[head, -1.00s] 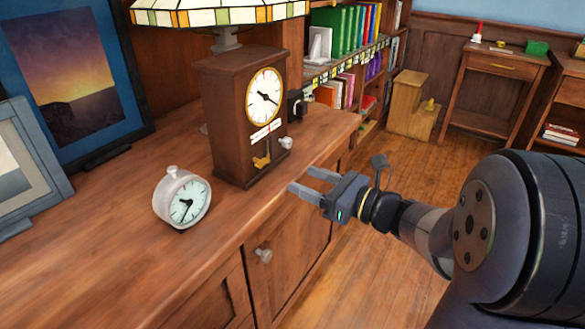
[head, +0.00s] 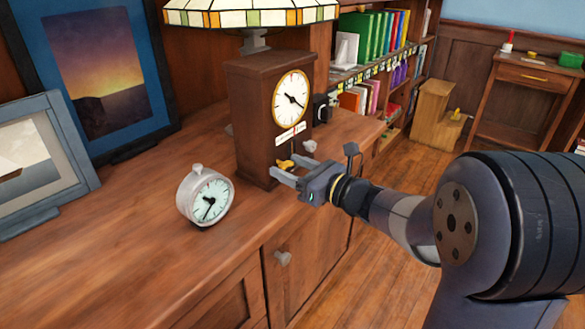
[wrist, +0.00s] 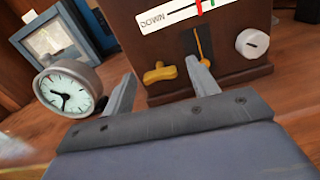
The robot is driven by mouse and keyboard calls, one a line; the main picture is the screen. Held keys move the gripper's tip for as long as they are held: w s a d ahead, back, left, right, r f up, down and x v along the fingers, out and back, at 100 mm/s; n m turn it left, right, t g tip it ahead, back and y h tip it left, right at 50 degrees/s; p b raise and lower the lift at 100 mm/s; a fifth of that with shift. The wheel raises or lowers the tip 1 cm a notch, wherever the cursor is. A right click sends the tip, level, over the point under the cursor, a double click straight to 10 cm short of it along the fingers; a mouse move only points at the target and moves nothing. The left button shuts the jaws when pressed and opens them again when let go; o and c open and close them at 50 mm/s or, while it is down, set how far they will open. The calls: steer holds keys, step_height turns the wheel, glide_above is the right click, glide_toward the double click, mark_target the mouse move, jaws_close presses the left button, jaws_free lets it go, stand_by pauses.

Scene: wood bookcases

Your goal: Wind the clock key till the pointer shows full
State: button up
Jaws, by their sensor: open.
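The brown wooden clock (head: 262,125) stands upright on the cabinet top, with a round white dial (head: 291,98). Its brass key (head: 285,164) sits low on the front; it also shows in the wrist view (wrist: 160,73). Above the key is a white gauge strip (wrist: 180,13) reading DOWN at its left end, with a red mark and a green mark near its visible right part. The right end is cut off. My gripper (head: 283,177) is open and empty in front of the clock's lower front. In the wrist view the key appears between its fingers (wrist: 160,80), apart from them.
A silver alarm clock (head: 206,197) stands left of the wooden clock. A pale knob (wrist: 252,43) is right of the key. Framed pictures (head: 45,165) lean at the left, and a stained-glass lamp (head: 250,14) overhangs the clock. The cabinet's front left top is clear.

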steer(key=c, duration=1)
